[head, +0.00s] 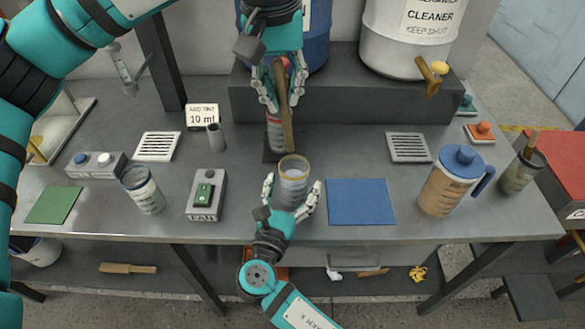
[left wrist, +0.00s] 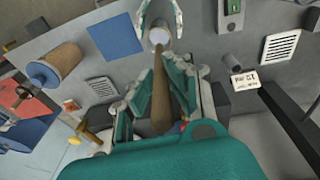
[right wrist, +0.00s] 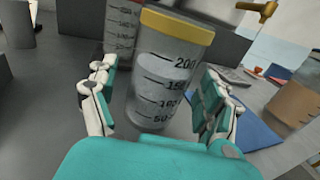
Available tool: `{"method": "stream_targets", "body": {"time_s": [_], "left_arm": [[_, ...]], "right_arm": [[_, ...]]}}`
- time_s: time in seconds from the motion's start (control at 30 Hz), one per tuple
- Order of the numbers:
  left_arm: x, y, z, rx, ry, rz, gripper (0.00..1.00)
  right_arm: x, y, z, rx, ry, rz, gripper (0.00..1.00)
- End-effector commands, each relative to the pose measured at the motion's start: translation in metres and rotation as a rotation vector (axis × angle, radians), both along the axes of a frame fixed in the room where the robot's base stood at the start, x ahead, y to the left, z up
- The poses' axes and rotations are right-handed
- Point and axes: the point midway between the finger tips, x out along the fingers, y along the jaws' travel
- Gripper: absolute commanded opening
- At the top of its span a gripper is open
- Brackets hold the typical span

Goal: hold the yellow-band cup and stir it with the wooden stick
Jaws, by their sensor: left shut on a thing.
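The yellow-band cup (head: 293,187) stands upright at the table's front middle, a pale liquid inside; it is large in the right wrist view (right wrist: 165,85). My right gripper (head: 291,200) is open, with its fingers on either side of the cup and gaps showing in the right wrist view. My left gripper (head: 279,95) is shut on the wooden stick (head: 288,125), which points down. The stick's lower end appears just short of the cup's rim in the head view. In the left wrist view the stick (left wrist: 158,95) ends close to the cup's mouth (left wrist: 158,38).
A red-band cup (head: 275,135) stands behind, partly hidden by the stick. A blue mat (head: 361,202) lies right of the yellow-band cup, then a blue-lidded jug (head: 447,185). A switch box (head: 206,195) and another cup (head: 142,190) stand to the left.

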Motion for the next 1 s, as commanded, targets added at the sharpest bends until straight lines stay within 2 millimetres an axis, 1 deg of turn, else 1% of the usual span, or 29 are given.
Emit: {"method": "stream_targets", "body": {"time_s": [0.27,0.37,0.47,0.7,0.8,0.9,1.0], "left_arm": [[0.000,0.000,0.000,0.000,0.000,0.000,0.00],[0.000,0.000,0.000,0.000,0.000,0.000,0.00],[0.000,0.000,0.000,0.000,0.000,0.000,0.00],[0.000,0.000,0.000,0.000,0.000,0.000,0.00],[0.000,0.000,0.000,0.000,0.000,0.000,0.00],[0.000,0.000,0.000,0.000,0.000,0.000,0.00],[0.000,0.000,0.000,0.000,0.000,0.000,0.00]], "right_arm": [[-0.001,0.000,0.000,0.000,0.000,0.000,0.84],[-0.007,0.002,0.000,0.000,0.001,0.001,0.84],[-0.021,0.007,-0.001,0.001,0.003,0.002,0.84],[-0.070,0.022,-0.001,0.001,0.005,0.001,0.84],[-0.088,0.027,-0.001,0.002,0.004,0.001,0.84],[-0.102,0.031,-0.001,0.001,0.003,0.001,0.84],[-0.110,0.034,0.000,0.000,0.001,0.000,0.84]]}}
